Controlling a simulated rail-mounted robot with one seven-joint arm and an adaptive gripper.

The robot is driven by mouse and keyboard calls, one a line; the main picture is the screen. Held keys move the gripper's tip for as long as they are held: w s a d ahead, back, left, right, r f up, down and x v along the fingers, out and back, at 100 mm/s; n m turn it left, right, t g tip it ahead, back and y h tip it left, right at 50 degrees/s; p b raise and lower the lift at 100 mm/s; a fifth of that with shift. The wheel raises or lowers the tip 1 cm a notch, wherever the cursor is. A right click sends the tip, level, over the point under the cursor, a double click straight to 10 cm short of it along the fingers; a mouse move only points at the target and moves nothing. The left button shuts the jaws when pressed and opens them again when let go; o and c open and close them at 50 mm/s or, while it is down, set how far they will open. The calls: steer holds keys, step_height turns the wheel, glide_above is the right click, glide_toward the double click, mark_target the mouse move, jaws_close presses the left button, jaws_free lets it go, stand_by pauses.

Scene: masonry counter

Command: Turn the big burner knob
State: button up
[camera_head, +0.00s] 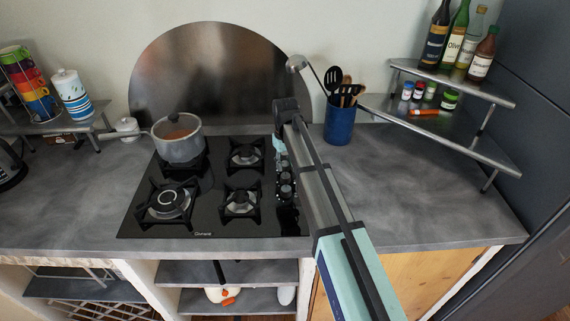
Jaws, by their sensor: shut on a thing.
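The black glass gas hob (205,222) is set in the grey counter. The largest burner (168,202) is at its front left. A column of small dark knobs (286,190) runs along the hob's right side. My arm reaches in from the lower right, and my gripper (279,153) is low over the far end of this column. It is shut on a knob there, which is mostly hidden by the gripper and arm. I cannot tell which burner that knob serves, or its angle. No flame shows.
A grey pot (178,147) stands on the back-left burner, its handle pointing left. A blue utensil holder (339,124) stands close right of my arm. A tiered corner shelf (440,118) holds bottles and spice jars. The counter at front right is clear.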

steer(key=n, duration=0.4)
steer(key=shift+n+b, duration=0.3)
steer(key=n, duration=0.4)
steer(key=shift+n, duration=0.3)
steer(key=n, duration=0.4)
steer(key=shift+n+b, duration=0.3)
steer(key=shift+b, duration=0.1)
steer(key=shift+n, duration=1.8)
steer(key=o, duration=1.2)
